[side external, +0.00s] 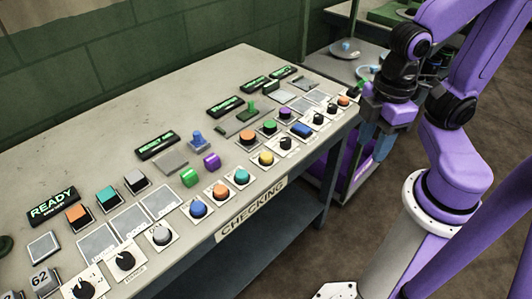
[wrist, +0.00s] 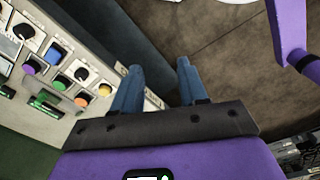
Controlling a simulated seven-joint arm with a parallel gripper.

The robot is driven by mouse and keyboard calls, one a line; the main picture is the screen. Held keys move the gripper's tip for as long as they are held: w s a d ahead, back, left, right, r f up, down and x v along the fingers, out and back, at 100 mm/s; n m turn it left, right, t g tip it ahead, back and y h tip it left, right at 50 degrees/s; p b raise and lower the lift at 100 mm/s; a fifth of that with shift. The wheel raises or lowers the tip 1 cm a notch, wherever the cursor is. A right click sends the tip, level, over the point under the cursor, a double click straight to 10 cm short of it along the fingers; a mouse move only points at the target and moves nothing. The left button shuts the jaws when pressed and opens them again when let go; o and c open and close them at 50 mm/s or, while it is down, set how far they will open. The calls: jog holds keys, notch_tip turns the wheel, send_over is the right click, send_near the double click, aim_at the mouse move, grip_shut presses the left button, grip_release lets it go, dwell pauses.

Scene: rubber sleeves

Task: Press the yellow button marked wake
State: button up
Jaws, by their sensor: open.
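The yellow button (side external: 266,158) is a round cap on a white plate in the front row of the console. It also shows in the wrist view (wrist: 105,90), left of my fingers. Its label is too small to read. An orange button (side external: 249,137) is just behind it, and a black knob (side external: 286,143) is to its right. My gripper (side external: 376,145) is open and empty, with blue fingers pointing down, off the console's front edge near its right end. Its two fingers (wrist: 159,68) are spread apart in the wrist view, clear of the button.
The console top (side external: 220,80) is crowded with buttons, knobs and lit green signs along its front half; its back is bare. Green (side external: 269,126), purple and blue buttons stand close by. A "CHECKING" label (side external: 252,208) is on the front edge. Another table (side external: 345,60) stands behind.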

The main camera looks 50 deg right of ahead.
grip_shut()
dwell(1.9)
